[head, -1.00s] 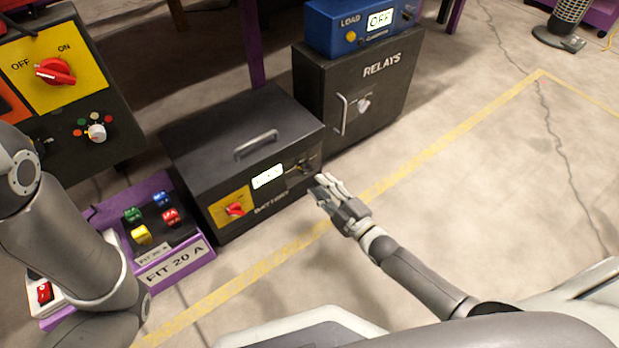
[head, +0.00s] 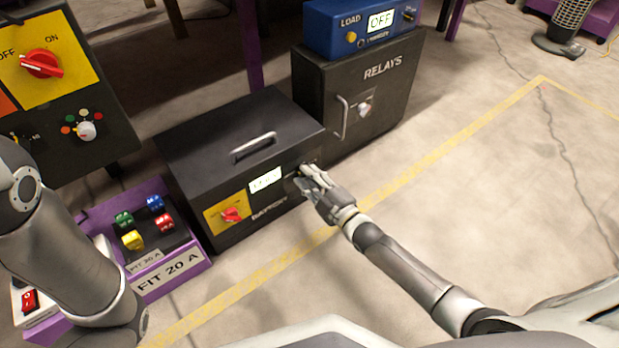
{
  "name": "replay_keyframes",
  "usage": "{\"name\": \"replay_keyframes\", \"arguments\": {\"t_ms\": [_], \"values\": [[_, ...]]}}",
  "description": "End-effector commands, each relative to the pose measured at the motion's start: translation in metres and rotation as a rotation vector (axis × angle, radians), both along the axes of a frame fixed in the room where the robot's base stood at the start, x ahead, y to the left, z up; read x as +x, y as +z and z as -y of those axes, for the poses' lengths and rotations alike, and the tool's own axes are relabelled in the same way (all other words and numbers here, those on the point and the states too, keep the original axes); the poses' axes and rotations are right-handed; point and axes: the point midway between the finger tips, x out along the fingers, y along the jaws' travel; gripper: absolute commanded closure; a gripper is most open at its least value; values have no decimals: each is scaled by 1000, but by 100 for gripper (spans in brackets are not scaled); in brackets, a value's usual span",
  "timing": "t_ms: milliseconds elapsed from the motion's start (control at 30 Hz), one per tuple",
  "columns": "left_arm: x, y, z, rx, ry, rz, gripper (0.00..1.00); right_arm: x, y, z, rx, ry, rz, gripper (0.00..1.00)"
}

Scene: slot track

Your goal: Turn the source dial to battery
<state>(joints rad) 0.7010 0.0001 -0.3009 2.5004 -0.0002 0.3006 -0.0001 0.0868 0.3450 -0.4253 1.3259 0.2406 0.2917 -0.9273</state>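No label reading "source" is legible, so I cannot tell for sure which dial is meant. A white knob (head: 87,131) ringed by coloured dots is on the dark panel at the left. The black battery box (head: 215,145) has a red switch (head: 231,215) on a yellow plate and a lit display (head: 265,180). My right gripper (head: 304,176) is at the right end of the box's front and covers the small control there. Whether it touches that control, and how far its fingers are apart, is unclear. My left gripper is out of view; only my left arm shows.
A relays box (head: 375,95) with a handle and small knob stands behind, with a blue load unit (head: 348,45) reading OFF on top. A red OFF/ON switch (head: 40,64) is at upper left. A purple fuse tray (head: 195,262) sits left.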

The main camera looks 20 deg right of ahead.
Motion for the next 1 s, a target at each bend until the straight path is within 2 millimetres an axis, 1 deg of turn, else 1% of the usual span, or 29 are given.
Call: {"name": "replay_keyframes", "arguments": {"t_ms": [267, 467, 667, 1000], "values": [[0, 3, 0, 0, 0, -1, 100, 0, 1, 0, 25, 0, -9, 98], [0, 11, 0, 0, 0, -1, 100, 0, 2, 0, 111, 0, -42, 99], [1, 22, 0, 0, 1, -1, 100, 0, 3, 0, 263, 0, -97, 99], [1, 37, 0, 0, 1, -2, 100, 0, 1, 0, 567, -1, -206, 99]]}}
